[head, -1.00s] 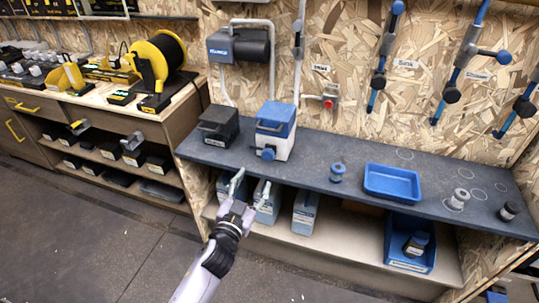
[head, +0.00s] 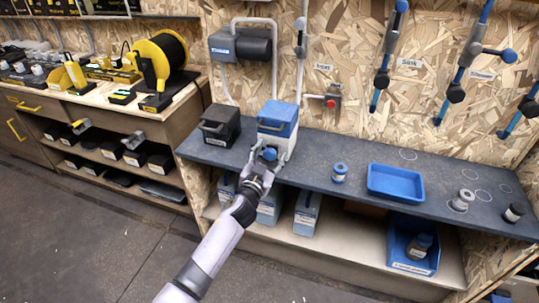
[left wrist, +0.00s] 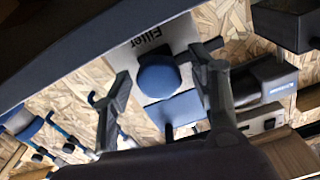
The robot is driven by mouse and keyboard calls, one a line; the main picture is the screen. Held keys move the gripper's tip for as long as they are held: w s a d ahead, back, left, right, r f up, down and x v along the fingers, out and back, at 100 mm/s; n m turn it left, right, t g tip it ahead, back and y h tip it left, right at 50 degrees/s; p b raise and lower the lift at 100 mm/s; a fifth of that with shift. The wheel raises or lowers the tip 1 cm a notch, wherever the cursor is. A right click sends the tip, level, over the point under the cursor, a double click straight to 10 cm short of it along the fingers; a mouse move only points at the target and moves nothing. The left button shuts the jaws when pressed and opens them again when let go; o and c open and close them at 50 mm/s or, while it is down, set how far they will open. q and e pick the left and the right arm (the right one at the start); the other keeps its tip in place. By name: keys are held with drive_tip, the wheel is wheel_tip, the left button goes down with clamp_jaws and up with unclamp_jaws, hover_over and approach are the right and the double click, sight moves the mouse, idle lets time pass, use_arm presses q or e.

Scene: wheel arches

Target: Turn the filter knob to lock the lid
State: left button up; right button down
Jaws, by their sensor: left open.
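The filter unit is a white box with a blue lid (head: 279,112), and it stands on the dark bench top. Its round blue knob (head: 269,154) is on the front face. My left gripper (head: 268,158) is in front of the knob, fingers open. In the left wrist view the blue knob (left wrist: 158,80) shows between the two spread fingers of the gripper (left wrist: 162,66), with gaps on both sides. The white face marked "Filter" (left wrist: 148,42) and the blue lid (left wrist: 180,107) also show there, turned over. My right gripper is not in view.
A black box (head: 219,126) stands just left of the filter unit. A small blue-capped container (head: 339,173) and a blue tray (head: 396,193) are to the right. Canisters (head: 305,214) stand on the shelf below. The bench between unit and tray is mostly clear.

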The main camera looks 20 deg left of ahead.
use_arm(q)
drive_tip(key=shift+c, duration=0.4)
drive_tip(key=c, duration=1.1)
